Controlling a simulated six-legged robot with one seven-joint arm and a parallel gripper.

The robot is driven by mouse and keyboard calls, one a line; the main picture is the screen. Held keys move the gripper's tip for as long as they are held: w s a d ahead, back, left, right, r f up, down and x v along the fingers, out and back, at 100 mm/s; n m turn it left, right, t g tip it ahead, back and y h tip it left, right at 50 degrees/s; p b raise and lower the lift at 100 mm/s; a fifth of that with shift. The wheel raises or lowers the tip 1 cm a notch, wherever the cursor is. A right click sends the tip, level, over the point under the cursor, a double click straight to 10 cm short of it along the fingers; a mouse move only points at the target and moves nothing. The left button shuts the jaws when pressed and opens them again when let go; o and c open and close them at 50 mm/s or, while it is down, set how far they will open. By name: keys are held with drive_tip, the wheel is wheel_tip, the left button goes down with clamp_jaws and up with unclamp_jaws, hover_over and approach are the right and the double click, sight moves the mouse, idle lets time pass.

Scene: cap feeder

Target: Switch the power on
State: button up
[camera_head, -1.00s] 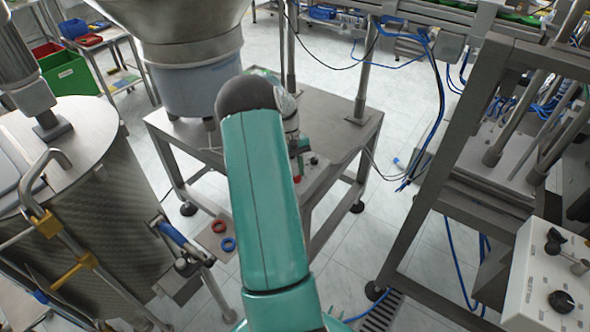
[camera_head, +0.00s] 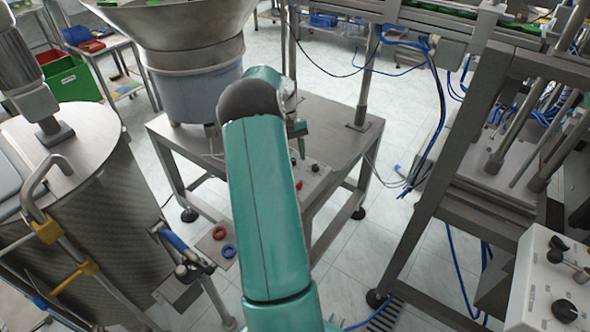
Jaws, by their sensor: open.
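A small control panel (camera_head: 312,180) sits on the front edge of the steel feeder table (camera_head: 345,135), partly hidden behind my teal arm. It carries a red button (camera_head: 299,185) and small dark knobs (camera_head: 315,168). I cannot tell which of them is the power switch or how it is set. My gripper (camera_head: 301,150) shows small beyond my arm's elbow, pointing down above the panel's back part. It is open and seems to hold nothing. I cannot tell how far it is from the controls.
The bowl feeder (camera_head: 195,85) stands on the table's left. A steel drum (camera_head: 80,220) with pipes is at left. A grey frame (camera_head: 430,200) and a white control box with black knobs (camera_head: 555,285) are at right.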

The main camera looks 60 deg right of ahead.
drive_tip(key=v, duration=0.6)
idle(0.4)
drive_tip(key=w+a+r+n+t+h, duration=0.1)
drive_tip(key=w+a+r, duration=0.3)
drive_tip(key=a, duration=0.5)
drive_tip(key=w+a+r+n+t+h, duration=0.1)
drive_tip(key=w+a+r, duration=0.2)
drive_tip(key=a+r, duration=0.4)
drive_tip(key=w+a+r+n+t+h, duration=0.1)
drive_tip(key=w+a+r+t, duration=0.2)
drive_tip(key=a, duration=0.7)
drive_tip(key=s+a+n+t, duration=0.1)
drive_tip(key=s+a, duration=0.2)
drive_tip(key=a, duration=0.6)
drive_tip(key=s+a+n+t, duration=0.1)
drive_tip(key=s+a, duration=0.3)
drive_tip(key=a, duration=0.5)
drive_tip(key=s+a+r+n+t, duration=0.1)
drive_tip(key=s+a+n+t, duration=0.1)
drive_tip(key=a, duration=0.8)
drive_tip(key=s+n, duration=0.1)
drive_tip(key=s, duration=0.1)
drive_tip(key=shift+s, duration=0.25)
drive_tip(key=shift+r, duration=0.1)
